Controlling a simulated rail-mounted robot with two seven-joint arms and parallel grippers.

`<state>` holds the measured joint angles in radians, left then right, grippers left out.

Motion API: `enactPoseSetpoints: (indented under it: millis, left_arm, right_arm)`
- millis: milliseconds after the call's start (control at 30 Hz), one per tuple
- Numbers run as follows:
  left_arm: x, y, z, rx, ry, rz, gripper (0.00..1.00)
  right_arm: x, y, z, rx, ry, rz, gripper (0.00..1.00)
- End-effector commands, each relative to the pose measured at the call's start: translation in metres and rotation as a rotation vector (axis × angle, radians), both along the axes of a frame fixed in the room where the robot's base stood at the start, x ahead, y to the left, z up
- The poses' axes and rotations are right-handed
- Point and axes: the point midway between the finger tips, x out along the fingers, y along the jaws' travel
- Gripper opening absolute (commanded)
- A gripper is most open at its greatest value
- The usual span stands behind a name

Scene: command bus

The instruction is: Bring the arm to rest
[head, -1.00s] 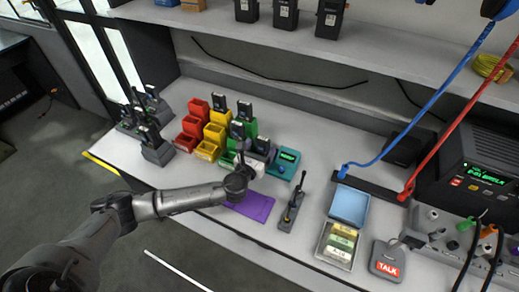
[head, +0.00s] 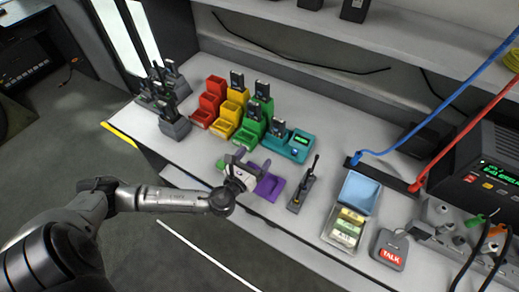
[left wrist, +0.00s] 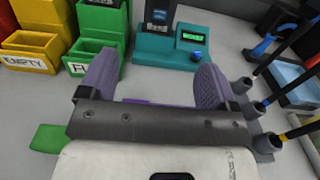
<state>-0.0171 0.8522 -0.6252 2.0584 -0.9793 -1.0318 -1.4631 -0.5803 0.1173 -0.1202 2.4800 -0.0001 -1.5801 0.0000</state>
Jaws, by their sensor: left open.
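My left gripper (head: 238,168) is over the front edge of the bench, beside a purple tray (head: 270,184). In the left wrist view its two purple fingers (left wrist: 154,88) are spread wide with nothing between them. A teal unit (head: 299,142) with a lit green display stands beyond the fingers, and a black radio (head: 279,130) stands upright at its left side. The teal unit also shows in the left wrist view (left wrist: 160,46), clear of the fingers. My right gripper is not in view.
Red bins (head: 214,92), yellow bins (head: 223,128) and green bins (head: 249,132) stand left on the bench, several holding radios. The floor in front is clear.

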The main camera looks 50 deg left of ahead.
Motion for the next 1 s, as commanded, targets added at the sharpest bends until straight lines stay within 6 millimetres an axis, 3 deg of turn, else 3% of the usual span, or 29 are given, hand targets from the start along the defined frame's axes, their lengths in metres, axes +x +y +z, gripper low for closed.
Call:
enactPoseSetpoints:
  millis: [733, 867, 1000]
  left_arm:
    - [-0.008, -0.003, 0.003, -0.016, 0.001, 0.004, 0.83]
    - [-0.015, -0.008, 0.018, -0.157, 0.01, 0.039, 0.83]
    - [-0.035, -0.019, 0.045, -0.496, 0.033, 0.145, 0.83]
  right_arm:
    - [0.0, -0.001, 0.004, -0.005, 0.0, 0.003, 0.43]
    - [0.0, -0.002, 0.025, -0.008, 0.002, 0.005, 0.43]
    - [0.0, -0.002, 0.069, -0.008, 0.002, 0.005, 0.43]
